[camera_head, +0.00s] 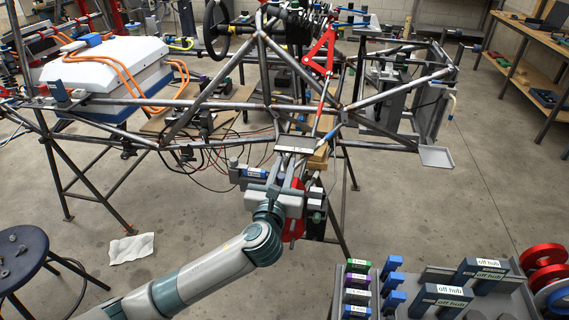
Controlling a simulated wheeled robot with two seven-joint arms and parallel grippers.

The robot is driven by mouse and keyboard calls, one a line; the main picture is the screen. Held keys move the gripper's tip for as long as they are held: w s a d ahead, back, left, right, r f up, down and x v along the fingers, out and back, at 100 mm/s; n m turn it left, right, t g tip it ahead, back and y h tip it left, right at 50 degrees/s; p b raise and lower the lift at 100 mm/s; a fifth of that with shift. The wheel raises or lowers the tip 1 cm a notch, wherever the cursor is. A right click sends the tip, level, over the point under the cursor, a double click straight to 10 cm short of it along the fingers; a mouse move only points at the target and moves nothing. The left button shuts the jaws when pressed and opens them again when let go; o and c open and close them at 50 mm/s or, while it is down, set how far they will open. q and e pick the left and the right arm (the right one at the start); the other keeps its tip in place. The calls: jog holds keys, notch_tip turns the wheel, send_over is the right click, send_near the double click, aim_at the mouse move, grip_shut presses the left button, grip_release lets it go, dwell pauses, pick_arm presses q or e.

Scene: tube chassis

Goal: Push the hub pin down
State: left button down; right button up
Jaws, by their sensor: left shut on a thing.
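The red hub disc (296,222) is at the lower front of the tube chassis, partly hidden behind my left gripper. My left gripper (276,190) is right at the hub, its arm coming up from the lower left. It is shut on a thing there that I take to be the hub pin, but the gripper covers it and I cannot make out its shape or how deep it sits. A blue labelled part (256,173) is just left of the gripper's tip. My right gripper is not in view.
The chassis tubes (190,104) spread above and behind the hub. A grey tray (522,300) with "off hub" blocks (440,294) is at lower right, beside red discs (543,256) and labelled parts (358,281). A round stool (22,255) stands at left.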

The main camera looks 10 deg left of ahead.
pick_arm(q)
jog(key=c, duration=1.6)
grip_release()
jog(key=shift+f, duration=0.3)
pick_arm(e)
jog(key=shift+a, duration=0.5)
pick_arm(q)
jog(key=shift+s+r, duration=0.1)
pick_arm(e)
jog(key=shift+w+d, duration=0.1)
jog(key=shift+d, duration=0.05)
